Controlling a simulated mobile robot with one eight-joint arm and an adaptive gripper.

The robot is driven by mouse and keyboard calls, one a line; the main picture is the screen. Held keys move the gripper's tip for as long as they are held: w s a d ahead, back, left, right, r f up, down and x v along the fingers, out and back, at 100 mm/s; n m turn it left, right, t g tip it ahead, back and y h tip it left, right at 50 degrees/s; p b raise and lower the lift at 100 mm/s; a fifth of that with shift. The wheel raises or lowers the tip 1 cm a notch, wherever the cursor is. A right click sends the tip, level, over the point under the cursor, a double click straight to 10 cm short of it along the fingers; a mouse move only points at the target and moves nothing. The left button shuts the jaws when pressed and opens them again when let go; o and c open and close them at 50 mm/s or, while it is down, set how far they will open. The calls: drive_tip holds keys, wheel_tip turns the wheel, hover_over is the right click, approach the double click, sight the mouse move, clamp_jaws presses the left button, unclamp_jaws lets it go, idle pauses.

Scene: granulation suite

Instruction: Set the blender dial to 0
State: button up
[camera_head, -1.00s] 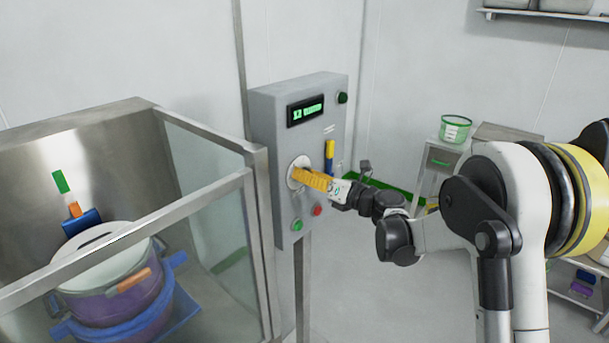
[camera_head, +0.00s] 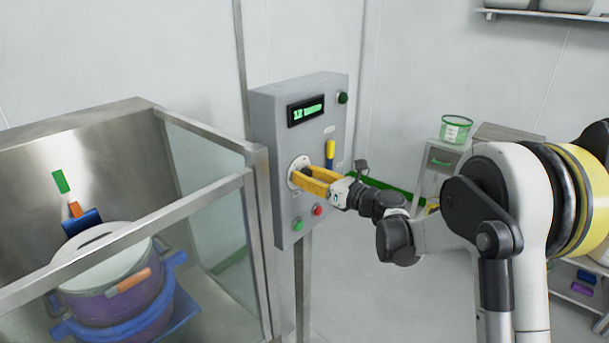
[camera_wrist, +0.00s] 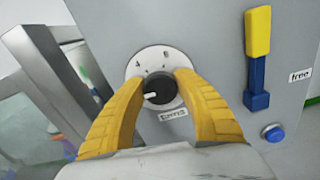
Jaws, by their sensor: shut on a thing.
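The blender dial (camera_wrist: 161,88) is a black knob with a white pointer mark, set in a pale round plate with numbers on the grey control panel (camera_head: 268,130). In the wrist view the pointer is toward the lower left; a 4 shows at the plate's upper left, and the other marks are hard to read. My gripper (camera_wrist: 162,80) has its yellow fingers on either side of the knob and is shut on it. In the head view my gripper (camera_head: 298,172) reaches the panel from the right and partly hides the dial.
A yellow-and-blue lever (camera_wrist: 257,60) is right of the dial, above a blue button (camera_wrist: 273,133). Green (camera_head: 298,225) and red (camera_head: 318,210) buttons sit below the dial, a green-lit display (camera_head: 306,110) above. A glass-walled steel enclosure (camera_head: 205,200) stands close on the left.

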drive_tip(key=o, duration=1.2)
drive_tip(key=v, duration=1.2)
